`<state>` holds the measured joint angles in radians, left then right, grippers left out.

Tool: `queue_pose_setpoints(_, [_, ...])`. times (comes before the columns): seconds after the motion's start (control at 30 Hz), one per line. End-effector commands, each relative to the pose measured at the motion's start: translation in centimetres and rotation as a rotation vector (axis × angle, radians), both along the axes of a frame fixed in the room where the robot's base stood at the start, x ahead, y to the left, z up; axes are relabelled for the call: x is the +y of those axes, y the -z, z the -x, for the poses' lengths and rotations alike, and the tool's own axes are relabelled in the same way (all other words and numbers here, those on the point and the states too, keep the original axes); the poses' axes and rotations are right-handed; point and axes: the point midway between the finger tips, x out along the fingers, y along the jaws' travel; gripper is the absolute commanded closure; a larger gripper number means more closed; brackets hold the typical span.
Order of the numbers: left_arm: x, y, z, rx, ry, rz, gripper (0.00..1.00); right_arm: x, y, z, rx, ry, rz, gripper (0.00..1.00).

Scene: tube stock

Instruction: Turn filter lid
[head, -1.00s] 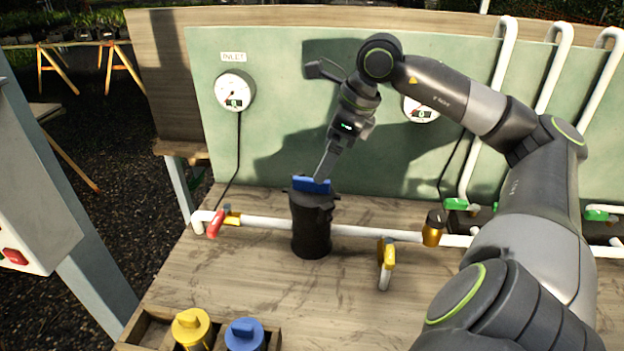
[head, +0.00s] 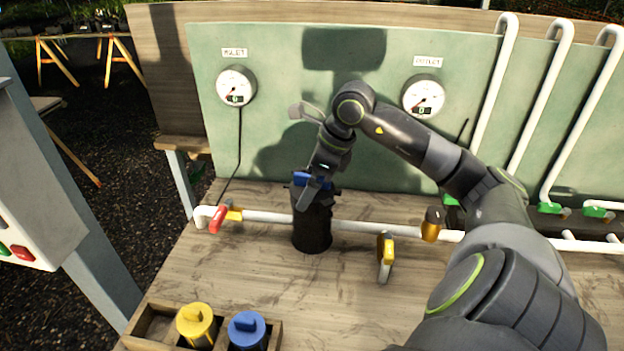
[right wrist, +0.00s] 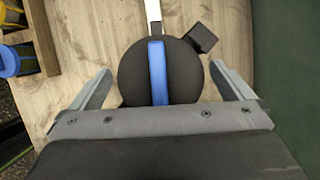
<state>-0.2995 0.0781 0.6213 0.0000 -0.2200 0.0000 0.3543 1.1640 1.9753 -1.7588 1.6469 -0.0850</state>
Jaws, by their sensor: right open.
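The black filter housing (head: 312,232) stands upright on the white pipe. Its black lid (right wrist: 183,72) bears a straight blue grip bar (right wrist: 158,72), which also shows in the head view (head: 318,180). My right gripper (head: 310,190) comes down over the lid from above, partly hiding it. In the right wrist view my right gripper (right wrist: 162,85) is open, one finger on each side of the lid with the blue bar between them. The bar runs lengthwise between the fingers, and gaps show on both sides. My left gripper is out of view.
A red-handled valve (head: 218,219), a yellow-handled valve (head: 387,250) and a brass fitting (head: 432,224) sit along the pipe. A wooden box (head: 148,322) at the front left holds yellow (head: 196,322) and blue (head: 246,330) lidded pieces. Two gauges hang on the green panel (head: 280,70).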

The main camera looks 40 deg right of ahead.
Motion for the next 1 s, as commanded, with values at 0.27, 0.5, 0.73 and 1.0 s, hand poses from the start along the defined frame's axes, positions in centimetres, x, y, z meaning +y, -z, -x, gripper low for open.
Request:
queue_pose_setpoints(0.27, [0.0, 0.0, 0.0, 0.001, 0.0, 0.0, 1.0, 0.0, 0.0, 0.0, 0.001, 0.0, -0.001, 0.17])
queue_pose_setpoints(0.5, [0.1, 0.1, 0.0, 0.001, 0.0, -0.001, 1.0, 0.0, 0.0, 0.0, 0.0, 0.004, 0.0, 0.38])
queue_pose_setpoints(0.73, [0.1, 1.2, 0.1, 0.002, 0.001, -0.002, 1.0, 0.1, 0.2, 0.0, -0.002, 0.16, -0.001, 0.38])
queue_pose_setpoints(1.0, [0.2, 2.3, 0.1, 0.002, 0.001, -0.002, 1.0, 0.1, 0.1, 0.0, -0.001, 0.382, -0.001, 0.38])
